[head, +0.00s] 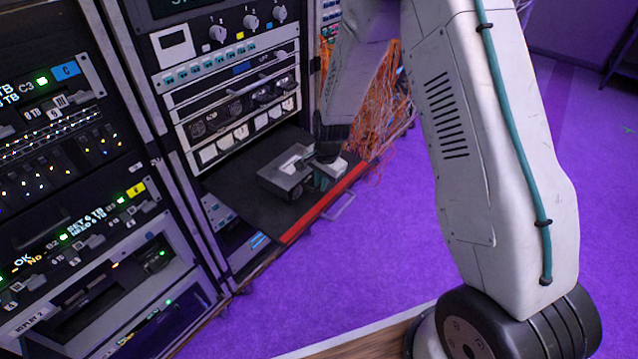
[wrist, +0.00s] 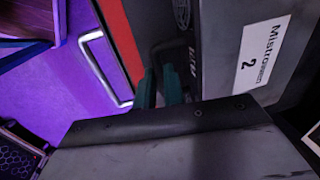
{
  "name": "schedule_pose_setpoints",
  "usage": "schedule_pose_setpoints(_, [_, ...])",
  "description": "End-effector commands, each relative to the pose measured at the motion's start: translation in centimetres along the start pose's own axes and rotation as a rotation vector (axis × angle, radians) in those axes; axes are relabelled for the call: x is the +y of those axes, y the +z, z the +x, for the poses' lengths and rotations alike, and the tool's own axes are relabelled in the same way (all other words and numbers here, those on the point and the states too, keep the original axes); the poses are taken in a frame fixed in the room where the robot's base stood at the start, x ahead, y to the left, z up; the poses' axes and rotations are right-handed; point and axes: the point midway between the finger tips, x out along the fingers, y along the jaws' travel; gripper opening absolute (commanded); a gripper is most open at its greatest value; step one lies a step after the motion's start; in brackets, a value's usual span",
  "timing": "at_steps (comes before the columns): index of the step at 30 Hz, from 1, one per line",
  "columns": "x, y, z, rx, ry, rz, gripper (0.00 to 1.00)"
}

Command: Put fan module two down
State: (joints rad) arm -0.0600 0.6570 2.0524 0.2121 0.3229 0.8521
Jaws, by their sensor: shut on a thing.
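Fan module two is a dark grey box (head: 283,181) in the head view, over the black pull-out shelf (head: 238,183). In the wrist view the module (wrist: 225,60) carries a white label with a "2". My gripper (head: 322,178) comes down at the module's right side, near the shelf's red front edge. Its teal fingers (wrist: 160,86) show in the wrist view, close together against the module's side. It is shut on the module. The grip itself is partly hidden, and I cannot tell whether the module's underside touches the shelf.
A metal handle (head: 340,206) sticks out from the shelf's red edge (head: 310,215). Rack units with knobs and switches (head: 225,90) stand behind, and another lit rack (head: 75,190) is at left. Loose orange cables (head: 378,125) hang right of the shelf. The purple floor (head: 340,280) is clear.

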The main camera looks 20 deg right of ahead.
Motion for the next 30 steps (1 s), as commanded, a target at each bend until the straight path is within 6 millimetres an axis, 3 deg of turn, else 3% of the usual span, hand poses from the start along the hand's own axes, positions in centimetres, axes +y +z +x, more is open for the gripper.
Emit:
schedule_pose_setpoints(3, [0.1, -0.2, 0.0, 0.001, -0.001, 0.004, 0.00])
schedule_pose_setpoints(4, [0.1, -0.2, 0.0, 0.001, -0.001, 0.004, 0.19])
schedule_pose_setpoints(6, [0.1, -0.2, 0.0, 0.001, -0.001, 0.003, 0.36])
schedule_pose_setpoints(17, [0.0, -0.1, -0.7, 0.001, -0.002, 0.001, 0.36])
schedule_pose_setpoints(30, [0.2, -0.1, -7.2, 0.002, -0.002, 0.001, 0.36])
